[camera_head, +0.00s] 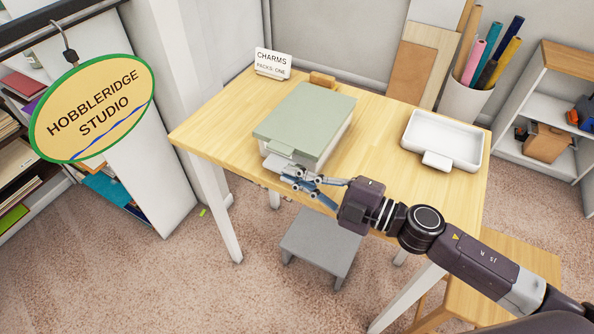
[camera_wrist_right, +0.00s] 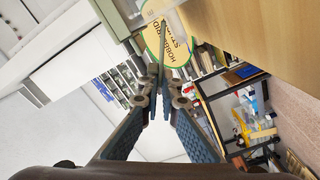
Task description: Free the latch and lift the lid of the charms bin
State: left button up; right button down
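The charms bin (camera_head: 337,146) is a pale box on the table under a flat grey-green lid (camera_head: 305,115), which lies closed. A small pale latch tab (camera_head: 280,149) sits at the lid's front edge, and a whitish ledge (camera_head: 279,164) juts out just below it. My right gripper (camera_head: 287,177) is just in front of and below that ledge; whether it touches is unclear. In the right wrist view its fingertips (camera_wrist_right: 160,72) come together with nothing visible between them. A green edge, likely the lid, shows at the top there (camera_wrist_right: 112,16). My left gripper is not in view.
A card reading CHARMS, PACKS: ONE (camera_head: 272,64) and a small wooden block (camera_head: 322,79) stand behind the bin. An empty white tray (camera_head: 468,150) is at the right of the table (camera_head: 215,120). A grey stool (camera_head: 320,240) stands below. A Hobbleridge Studio sign (camera_head: 92,108) hangs left.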

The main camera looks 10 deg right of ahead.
jog(key=shift+s+a+f+n, duration=0.15)
jog(key=shift+f+n, duration=0.2)
jog(key=shift+n, duration=0.25)
jog(key=c, duration=2.2)
grip_release()
jog(key=v, duration=1.2)
